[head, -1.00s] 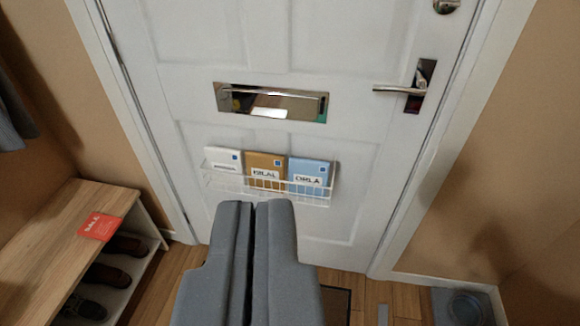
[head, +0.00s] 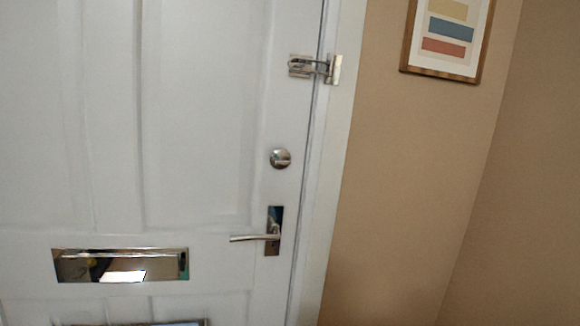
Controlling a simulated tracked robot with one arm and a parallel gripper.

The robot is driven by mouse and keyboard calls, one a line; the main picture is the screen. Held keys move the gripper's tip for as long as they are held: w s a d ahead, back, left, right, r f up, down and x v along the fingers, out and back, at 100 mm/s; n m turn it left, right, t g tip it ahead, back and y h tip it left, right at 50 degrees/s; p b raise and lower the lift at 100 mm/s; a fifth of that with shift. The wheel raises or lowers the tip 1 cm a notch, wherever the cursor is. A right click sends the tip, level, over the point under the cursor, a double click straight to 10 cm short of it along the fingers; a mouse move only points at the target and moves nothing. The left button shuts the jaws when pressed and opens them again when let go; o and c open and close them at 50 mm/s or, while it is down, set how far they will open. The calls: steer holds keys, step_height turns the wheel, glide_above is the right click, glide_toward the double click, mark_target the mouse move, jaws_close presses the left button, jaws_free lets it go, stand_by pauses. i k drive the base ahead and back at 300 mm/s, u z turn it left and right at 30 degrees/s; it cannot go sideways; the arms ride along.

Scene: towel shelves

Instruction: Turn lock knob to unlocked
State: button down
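The round silver lock knob (head: 280,158) sits on the white door (head: 190,120) near its right edge, above the lever handle (head: 268,233). A bar across its face looks roughly level, but the knob is too small to tell its lock state. A metal door latch (head: 314,68) bridges the door edge and the frame higher up. My gripper is not in the current head view.
A letter slot plate (head: 120,265) is on the door at the lower left. A framed picture (head: 448,38) hangs on the tan wall (head: 410,190) at the right. The space in front of the knob looks clear.

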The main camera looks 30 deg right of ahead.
mark_target(281, 161)
steer(key=u, duration=1.5)
steer(key=i, duration=0.1)
steer(key=z, duration=3)
steer(key=k, duration=1.15)
steer(key=u, duration=0.9)
steer(key=i, duration=1.7)
steer(key=u, duration=0.05)
